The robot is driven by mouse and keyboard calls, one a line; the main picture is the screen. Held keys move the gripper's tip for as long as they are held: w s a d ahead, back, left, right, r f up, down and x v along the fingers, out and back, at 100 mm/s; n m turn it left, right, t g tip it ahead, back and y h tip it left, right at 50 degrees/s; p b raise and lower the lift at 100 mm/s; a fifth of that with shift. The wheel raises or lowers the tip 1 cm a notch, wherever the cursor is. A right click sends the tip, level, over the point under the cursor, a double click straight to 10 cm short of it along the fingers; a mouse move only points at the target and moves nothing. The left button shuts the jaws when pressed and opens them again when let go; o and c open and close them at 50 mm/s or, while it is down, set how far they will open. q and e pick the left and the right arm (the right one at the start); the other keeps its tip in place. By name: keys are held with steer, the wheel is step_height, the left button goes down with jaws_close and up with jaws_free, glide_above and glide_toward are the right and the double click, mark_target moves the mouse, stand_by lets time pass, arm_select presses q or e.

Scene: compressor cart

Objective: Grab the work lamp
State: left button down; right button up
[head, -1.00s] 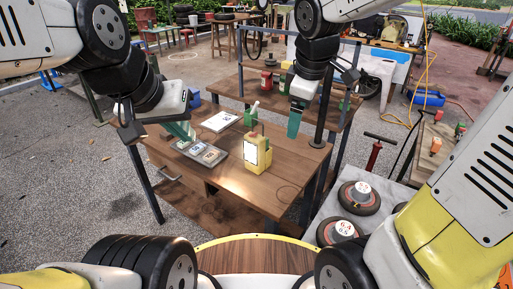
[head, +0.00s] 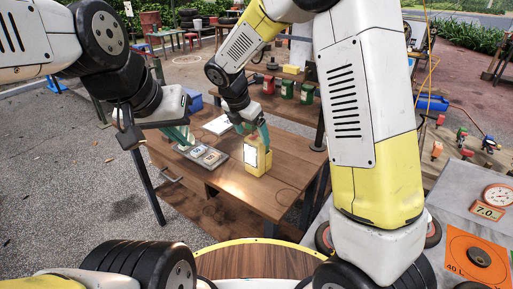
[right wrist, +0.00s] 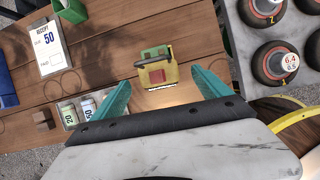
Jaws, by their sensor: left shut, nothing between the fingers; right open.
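The work lamp (head: 258,158) is a yellow block with a white front panel, standing upright on the brown wooden table. In the right wrist view the lamp (right wrist: 158,76) shows from above, with a dark handle bar across its top. My right gripper (head: 252,132) is open above the lamp. In the right wrist view its teal fingers (right wrist: 161,80) are spread to either side of the lamp, with a gap on both sides. My left gripper (head: 180,136) is shut and empty, over the table's left side near the grey tray.
Table in front of the lamp is clear.

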mark_target(257, 163)
steer(key=x, duration=0.7)
steer(key=shift+w+r, duration=0.1)
steer(key=shift+w, duration=0.1)
steer(key=shift+r, duration=0.1)
jaws_close()
